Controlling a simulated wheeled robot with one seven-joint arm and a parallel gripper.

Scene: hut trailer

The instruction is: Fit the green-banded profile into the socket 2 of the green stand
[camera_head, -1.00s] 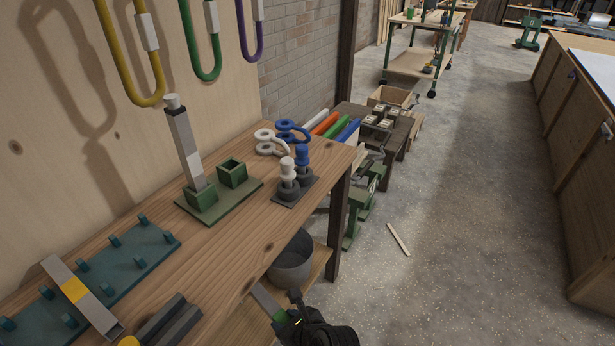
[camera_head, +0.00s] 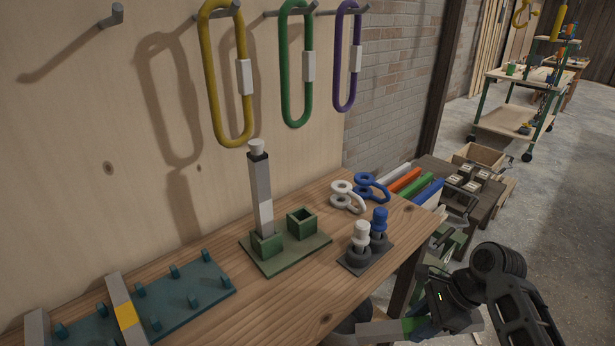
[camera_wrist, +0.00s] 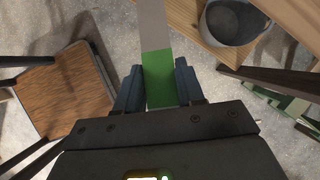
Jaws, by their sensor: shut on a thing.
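The green-banded profile (camera_head: 385,329) is a grey bar with a green band, held in my gripper (camera_head: 424,326) off the front edge of the bench. In the wrist view the jaws (camera_wrist: 160,88) are shut on its green band, and the grey end (camera_wrist: 152,25) points away from the wrist. The green stand (camera_head: 293,256) lies on the bench top, left of and beyond my gripper. It has two square sockets. The left socket (camera_head: 267,247) holds an upright grey and white profile (camera_head: 261,195). The right socket (camera_head: 302,222) is empty. No socket numbers are readable.
A dark stand with white and blue pegs (camera_head: 364,258) sits between the green stand and the bench edge. A teal pegged rack (camera_head: 190,300) bears a yellow-banded profile (camera_head: 124,314). Carabiners (camera_head: 296,65) hang on the wall. A grey bucket (camera_wrist: 234,22) is below.

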